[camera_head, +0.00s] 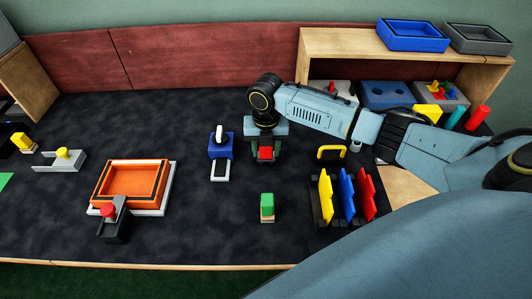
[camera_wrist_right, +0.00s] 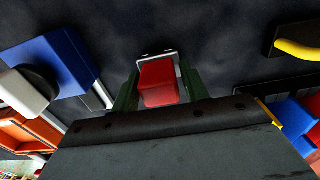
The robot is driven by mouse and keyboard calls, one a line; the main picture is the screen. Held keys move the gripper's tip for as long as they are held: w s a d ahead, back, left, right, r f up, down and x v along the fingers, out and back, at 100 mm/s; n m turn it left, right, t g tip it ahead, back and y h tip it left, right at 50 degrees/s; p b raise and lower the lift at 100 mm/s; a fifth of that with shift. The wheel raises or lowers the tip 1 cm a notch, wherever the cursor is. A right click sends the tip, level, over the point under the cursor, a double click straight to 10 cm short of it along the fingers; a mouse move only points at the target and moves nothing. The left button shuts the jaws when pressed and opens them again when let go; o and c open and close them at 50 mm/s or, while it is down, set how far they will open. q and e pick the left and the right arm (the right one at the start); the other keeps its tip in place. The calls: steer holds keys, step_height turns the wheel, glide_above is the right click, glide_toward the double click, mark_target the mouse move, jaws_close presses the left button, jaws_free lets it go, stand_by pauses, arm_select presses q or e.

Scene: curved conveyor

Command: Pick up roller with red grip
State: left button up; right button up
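The roller with the red grip (camera_head: 265,153) lies on the dark table in the middle of the head view, partly hidden under my right gripper (camera_head: 266,146). In the right wrist view its red grip (camera_wrist_right: 160,83) sits between the two dark green fingers of my right gripper (camera_wrist_right: 160,88), with a pale metal frame at its far end. The fingers stand on either side of the grip and look open, with a small gap at the sides. My left gripper is not in view.
A blue block with a pale handle (camera_head: 220,147) stands close left of the roller. A green-topped piece (camera_head: 267,202) is nearer the front. A yellow handle (camera_head: 331,152) and a rack of yellow, blue and red plates (camera_head: 346,194) are right. An orange tray (camera_head: 133,183) is left.

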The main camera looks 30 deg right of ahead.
steer(key=c, duration=0.7)
steer(key=shift+r, duration=0.15)
step_height(320, 180, up, 9)
steer(key=shift+f+p, duration=0.2)
steer(key=shift+p, duration=0.8)
steer(key=shift+r, duration=0.6)
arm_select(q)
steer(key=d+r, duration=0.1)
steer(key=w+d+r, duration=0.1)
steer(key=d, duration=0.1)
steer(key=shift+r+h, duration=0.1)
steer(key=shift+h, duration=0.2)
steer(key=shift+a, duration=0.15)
arm_select(e)
steer(key=o, duration=0.3)
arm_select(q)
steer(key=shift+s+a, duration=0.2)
arm_select(e)
steer(key=shift+c, duration=0.8)
